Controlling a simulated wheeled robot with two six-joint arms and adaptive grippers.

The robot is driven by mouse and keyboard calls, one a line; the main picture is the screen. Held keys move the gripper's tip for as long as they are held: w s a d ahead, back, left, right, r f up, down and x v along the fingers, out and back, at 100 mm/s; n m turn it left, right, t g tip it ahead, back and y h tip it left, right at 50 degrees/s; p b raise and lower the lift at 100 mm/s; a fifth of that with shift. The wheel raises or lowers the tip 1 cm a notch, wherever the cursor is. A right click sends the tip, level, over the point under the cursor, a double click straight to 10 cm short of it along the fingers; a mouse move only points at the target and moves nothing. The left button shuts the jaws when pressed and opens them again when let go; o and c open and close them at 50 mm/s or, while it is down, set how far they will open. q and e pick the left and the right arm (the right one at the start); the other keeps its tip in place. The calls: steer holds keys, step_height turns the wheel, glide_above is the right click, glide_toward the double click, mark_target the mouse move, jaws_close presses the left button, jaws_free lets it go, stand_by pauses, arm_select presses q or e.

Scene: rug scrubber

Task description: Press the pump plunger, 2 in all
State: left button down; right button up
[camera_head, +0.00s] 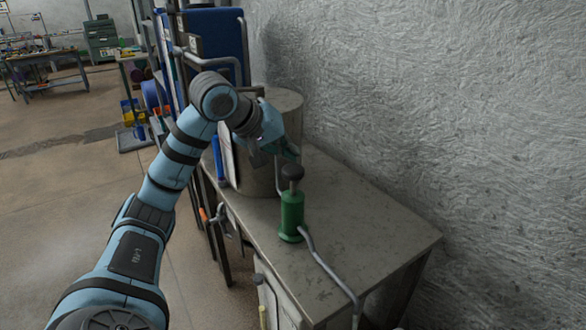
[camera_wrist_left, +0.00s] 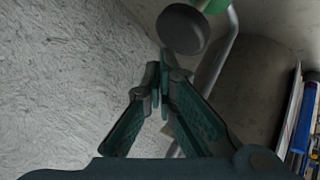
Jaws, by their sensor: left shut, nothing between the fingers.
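The pump is a green cylinder (camera_head: 291,215) standing upright on the grey bench top, with a dark round plunger knob (camera_head: 292,172) on top. In the left wrist view the knob (camera_wrist_left: 183,29) shows just beyond my fingertips, with a bit of green pump body behind it. My left gripper (camera_head: 290,152) is at the knob's upper left in the head view, apart from it as far as I can see. In the left wrist view its fingers (camera_wrist_left: 160,78) are closed together with nothing between them. My right gripper is in neither view.
A grey pipe (camera_head: 328,268) runs from the pump along the bench (camera_head: 375,225). A large grey drum (camera_head: 258,178) stands behind my left gripper. A rough wall (camera_head: 430,100) borders the bench on the right. The bench's right part is clear.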

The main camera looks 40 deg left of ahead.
mark_target(291, 167)
arm_select(q)
steer(key=shift+f, duration=0.45)
steer(key=shift+f+b, duration=1.6)
steer(key=shift+f, duration=0.3)
stand_by(1.6)
steer(key=shift+r, duration=0.15)
steer(key=shift+r+p, duration=2.2)
steer(key=shift+p, duration=0.45)
step_height(291, 167, up, 5)
steer(key=p, duration=0.5)
steer(key=shift+r, duration=0.1)
